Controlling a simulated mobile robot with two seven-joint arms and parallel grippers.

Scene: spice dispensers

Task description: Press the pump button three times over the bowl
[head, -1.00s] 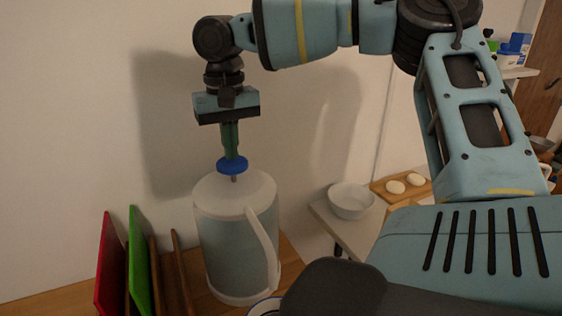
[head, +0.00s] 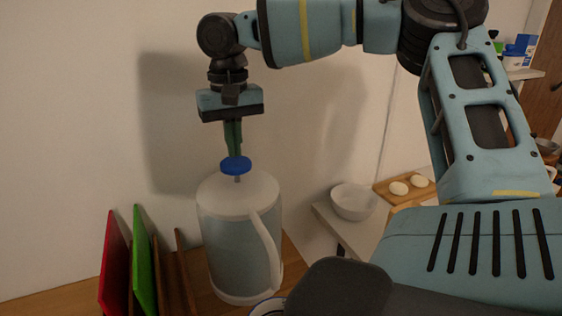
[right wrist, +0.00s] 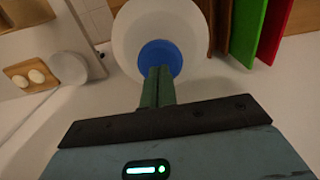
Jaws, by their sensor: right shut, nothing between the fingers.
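A tall dispenser (head: 238,245) with a pale body, white lid and white handle stands on the wooden surface in the head view. Its round blue pump button (head: 236,166) sits on a short stem on the lid. My right gripper (head: 234,151) points straight down with its green fingers together, right above the button; I cannot tell whether the tips touch it. In the right wrist view, the shut fingers (right wrist: 158,72) overlap the blue button (right wrist: 160,57). A bowl with a blue rim (head: 268,306) shows partly at the dispenser's foot, mostly hidden by my body. My left gripper is not in view.
Red (head: 115,262) and green (head: 145,262) boards stand upright in a wooden rack left of the dispenser. A white bowl (head: 355,203) and a wooden board (head: 385,188) with two white round items are on a separate table to the right. A wall is behind.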

